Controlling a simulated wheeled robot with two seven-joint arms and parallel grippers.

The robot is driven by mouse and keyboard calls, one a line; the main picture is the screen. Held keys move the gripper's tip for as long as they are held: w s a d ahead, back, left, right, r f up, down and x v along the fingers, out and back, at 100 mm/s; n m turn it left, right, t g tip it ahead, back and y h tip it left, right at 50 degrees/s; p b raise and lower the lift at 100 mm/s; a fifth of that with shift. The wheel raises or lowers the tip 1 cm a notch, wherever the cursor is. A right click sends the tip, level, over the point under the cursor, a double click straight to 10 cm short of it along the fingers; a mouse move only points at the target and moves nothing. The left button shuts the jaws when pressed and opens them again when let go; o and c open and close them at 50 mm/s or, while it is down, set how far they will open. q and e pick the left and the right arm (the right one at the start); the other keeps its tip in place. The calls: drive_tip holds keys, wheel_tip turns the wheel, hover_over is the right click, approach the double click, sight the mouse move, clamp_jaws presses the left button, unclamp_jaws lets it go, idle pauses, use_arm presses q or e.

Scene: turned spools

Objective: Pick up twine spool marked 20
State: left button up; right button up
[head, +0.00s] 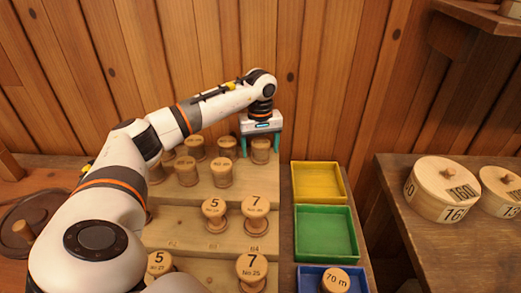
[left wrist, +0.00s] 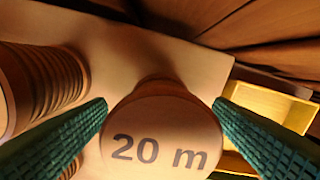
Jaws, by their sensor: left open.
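The twine spool marked "20 m" (left wrist: 160,135) is a turned wooden spool with a round top, between the two green finger pads in the left wrist view. In the head view it is the rightmost spool of the back row (head: 260,153), its marking too small to read there. My left gripper (head: 260,143) is open, with one finger on each side of this spool. My right gripper is not in view.
Other wooden spools stand close by to the left, including a ribbed one (left wrist: 45,85). Spools marked 5 (head: 214,205) and 7 (head: 255,203) stand on a nearer step. Yellow (head: 318,165), green (head: 353,235) and blue (head: 303,285) trays lie to the right. A plank wall rises behind.

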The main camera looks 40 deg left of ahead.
use_arm(q)
drive_tip(key=shift+f, duration=0.45)
drive_tip(key=shift+c, duration=0.5)
drive_tip(key=shift+r, duration=0.1)
drive_tip(key=c, duration=1)
